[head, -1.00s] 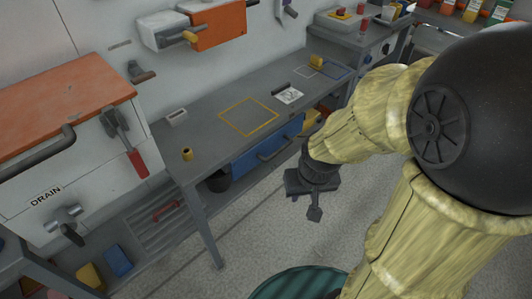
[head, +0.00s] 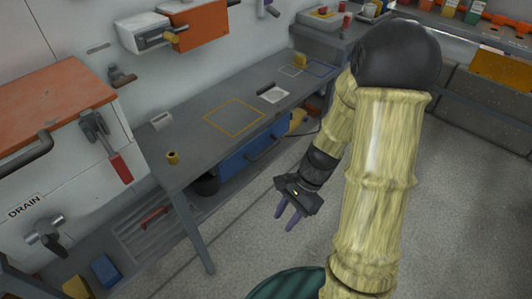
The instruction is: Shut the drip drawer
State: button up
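A blue drawer (head: 243,150) with a dark bar handle (head: 265,150) sits under the grey workbench; I take it to be the drip drawer. Its front faces the open floor, and I cannot tell from this angle how far it stands out. My gripper (head: 289,221) hangs over the floor in front of the bench, to the right of and nearer than the drawer, apart from the handle. Its two purple fingers point down with a gap between them, and nothing shows between them.
The grey bench top (head: 195,145) carries a small yellow cylinder (head: 173,158) and a yellow outlined square. A bench leg (head: 198,238) stands left of my gripper. A dark bucket (head: 207,184) is beneath the bench. A green striped round thing (head: 290,284) is at the bottom. Speckled floor is clear to the right.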

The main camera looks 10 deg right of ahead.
aim_at(266, 151)
jog(key=w+f+m+t+y+b, duration=0.1)
jog(key=w+f+m+t+y, duration=0.3)
jog(key=m, duration=0.5)
jog(key=w+f+m+t+y+b, duration=0.1)
jog(key=w+f+m+t+y, duration=0.1)
jog(key=w+m+y, duration=0.55)
jog(key=w+d+f+m+t+h, duration=0.2)
jog(key=d+m+t, duration=0.3)
jog(key=m, duration=0.3)
jog(key=w+d+f+m+t+h, duration=0.1)
jog(key=w+d+m+t+h, duration=0.1)
jog(key=d+m+t, duration=0.4)
jog(key=m+t+h, duration=0.1)
jog(key=m, duration=0.2)
jog(key=shift+w+f+t+b, duration=0.35)
jog(key=shift+w+f+t, duration=0.05)
jog(key=b+x, duration=0.2)
jog(key=x, duration=1.4)
jog(key=shift+w+a+f, duration=0.1)
jog(key=shift+w+a, duration=0.1)
jog(key=shift+w+a+r+b, duration=0.2)
jog(key=shift+w+b, duration=0.05)
jog(key=shift+b, duration=0.05)
grip_shut()
